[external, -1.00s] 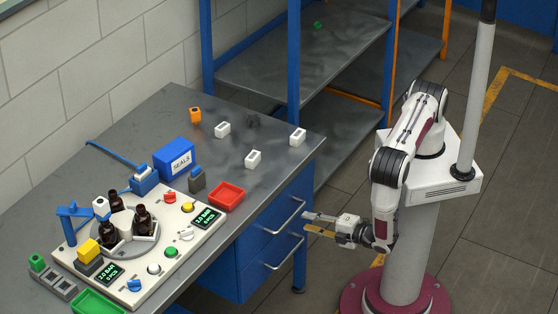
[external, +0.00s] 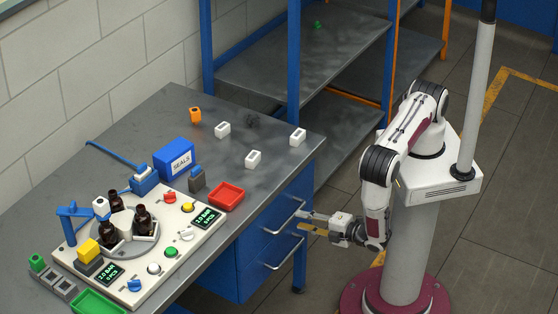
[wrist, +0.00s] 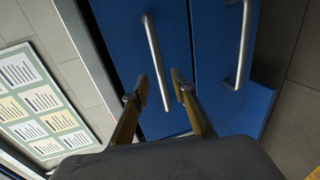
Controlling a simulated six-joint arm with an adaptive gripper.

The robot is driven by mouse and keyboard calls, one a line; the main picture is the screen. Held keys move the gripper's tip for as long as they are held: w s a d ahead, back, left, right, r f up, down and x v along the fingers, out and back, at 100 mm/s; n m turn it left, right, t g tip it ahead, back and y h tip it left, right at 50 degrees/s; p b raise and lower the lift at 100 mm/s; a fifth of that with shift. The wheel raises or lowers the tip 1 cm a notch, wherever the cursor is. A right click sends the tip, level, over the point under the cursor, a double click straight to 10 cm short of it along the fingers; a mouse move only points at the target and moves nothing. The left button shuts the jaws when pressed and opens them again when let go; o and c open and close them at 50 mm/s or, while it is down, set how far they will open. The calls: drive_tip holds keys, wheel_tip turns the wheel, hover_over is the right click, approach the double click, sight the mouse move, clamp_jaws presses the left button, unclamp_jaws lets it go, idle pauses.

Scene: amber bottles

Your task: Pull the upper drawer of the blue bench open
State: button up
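The blue bench (external: 238,262) has two stacked drawers on its right face. The upper drawer (external: 270,222) has a silver bar handle (external: 284,217) and looks closed. My gripper (external: 300,219) is at the right end of this handle, its fingers pointing left at the drawer face. In the wrist view my gripper (wrist: 160,80) is open, and the upper drawer's handle (wrist: 154,55) runs between the two fingers in the picture. I cannot tell whether the fingertips reach past the bar or touch it. The lower drawer's handle (wrist: 242,45) is to the right there.
The bench top carries a white bottle station (external: 140,240), a red tray (external: 227,196), a blue SEALS box (external: 174,158) and several small blocks. A blue-framed shelf (external: 300,70) stands behind. The floor in front of the drawers is clear apart from my arm.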

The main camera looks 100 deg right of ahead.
sight(291, 216)
drive_tip(key=shift+x, duration=2.65)
clamp_jaws()
